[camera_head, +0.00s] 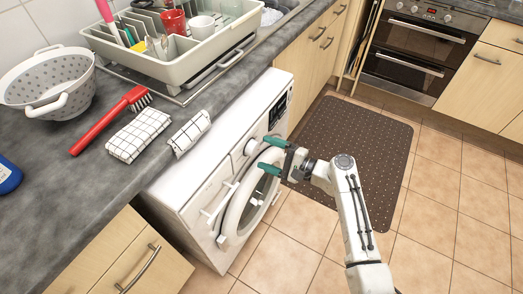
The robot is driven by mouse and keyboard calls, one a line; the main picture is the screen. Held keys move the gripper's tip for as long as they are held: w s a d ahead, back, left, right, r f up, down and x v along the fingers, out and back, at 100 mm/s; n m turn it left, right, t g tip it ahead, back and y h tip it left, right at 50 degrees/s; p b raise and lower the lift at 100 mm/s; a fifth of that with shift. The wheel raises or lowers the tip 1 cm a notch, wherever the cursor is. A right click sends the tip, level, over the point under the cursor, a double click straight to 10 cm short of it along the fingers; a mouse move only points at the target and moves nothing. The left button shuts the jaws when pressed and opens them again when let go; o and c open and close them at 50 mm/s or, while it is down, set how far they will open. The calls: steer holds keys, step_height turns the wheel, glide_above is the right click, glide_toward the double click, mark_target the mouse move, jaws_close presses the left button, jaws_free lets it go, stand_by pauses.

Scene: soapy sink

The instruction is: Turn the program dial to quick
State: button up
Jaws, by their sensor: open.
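A white washing machine (187,178) stands under the counter. A round white program dial (251,147) sits on its front panel, with a dark display (278,110) to the right of it. The dial's pointer and markings are too small to read. My gripper (270,155) is open, with its two teal fingertips apart, in front of the machine and just right of the dial. Nothing shows between the fingers. I cannot tell whether a fingertip touches the panel. The round door (232,228) is below my gripper, partly hidden by it.
The grey counter (70,205) holds a colander (48,85), a red brush (108,118), checked cloths (138,134) and a dish rack (150,62) with dishes. A brown mat (352,140) lies on the tiled floor. An oven (412,55) stands at the back right. The floor at right is clear.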

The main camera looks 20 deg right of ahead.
steer(key=v, duration=0.7)
steer(key=shift+s+d, duration=0.2)
steer(key=shift+s, duration=0.1)
steer(key=s+a+f+n+g+h, duration=0.2)
steer(key=s+f+n+g, duration=0.25)
steer(key=s, duration=0.35)
steer(key=s+a+f+n+g+h, duration=0.2)
steer(key=s+a+f+n+g, duration=0.15)
steer(key=s+n, duration=0.35)
steer(key=s+d+r+n+g+h, duration=0.2)
steer(key=s+d+h, duration=0.1)
steer(key=s, duration=0.4)
steer(key=s+d+r+n+g+h+p, duration=0.1)
steer(key=s+d+r+n+g+h, duration=0.1)
steer(key=s, duration=0.6)
steer(key=shift+d+r+g+h, duration=0.3)
steer(key=shift+d+r+h, duration=0.45)
steer(key=shift+h, duration=0.35)
steer(key=shift+s+a, duration=0.1)
